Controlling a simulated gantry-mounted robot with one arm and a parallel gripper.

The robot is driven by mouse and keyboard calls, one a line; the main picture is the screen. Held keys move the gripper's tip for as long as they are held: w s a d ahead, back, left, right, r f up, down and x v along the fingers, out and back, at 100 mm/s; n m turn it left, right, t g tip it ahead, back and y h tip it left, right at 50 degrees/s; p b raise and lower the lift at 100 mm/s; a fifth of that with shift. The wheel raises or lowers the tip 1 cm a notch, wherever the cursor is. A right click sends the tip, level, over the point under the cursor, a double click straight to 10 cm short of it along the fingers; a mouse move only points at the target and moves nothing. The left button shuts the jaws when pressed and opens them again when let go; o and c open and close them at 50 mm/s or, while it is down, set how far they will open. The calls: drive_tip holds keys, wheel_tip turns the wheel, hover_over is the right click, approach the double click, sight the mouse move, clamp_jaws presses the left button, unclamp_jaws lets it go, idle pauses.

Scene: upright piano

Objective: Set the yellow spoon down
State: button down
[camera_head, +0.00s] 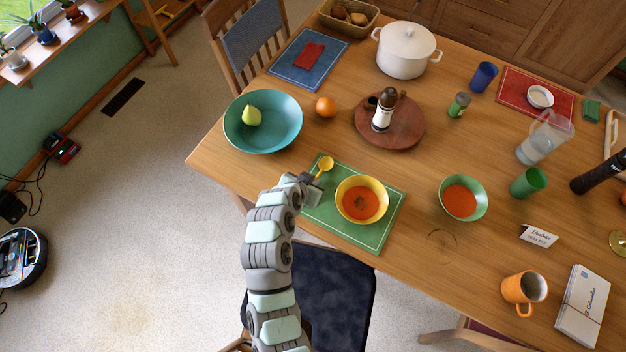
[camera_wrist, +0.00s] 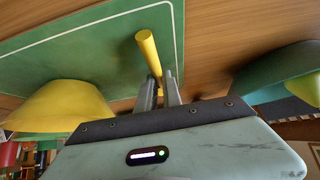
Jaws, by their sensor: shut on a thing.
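The yellow spoon (camera_head: 325,164) is at the left end of the green placemat (camera_head: 379,235), with its bowl end pointing up and right in the head view. My gripper (camera_head: 309,180) is shut on it. I cannot tell whether the spoon touches the mat. The yellow bowl (camera_head: 344,206) with red soup sits on the placemat, to the right of my gripper; it also shows in the wrist view (camera_wrist: 60,110).
A teal bowl (camera_head: 285,115) with a pear stands up and left of my gripper. An orange (camera_head: 325,107) and a round wooden board (camera_head: 405,135) with a bottle lie beyond. A green bowl (camera_head: 484,205) with soup is at right. A chair (camera_head: 330,290) stands below the near table edge.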

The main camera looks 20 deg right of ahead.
drive_tip(key=c, duration=1.5)
unclamp_jaws()
drive_tip(key=shift+r, duration=0.25)
drive_tip(key=p+v, duration=0.6)
drive_tip(key=v, duration=0.5)
drive_tip(key=shift+s+a+r, duration=0.1)
drive_tip(key=shift+a+r, duration=0.15)
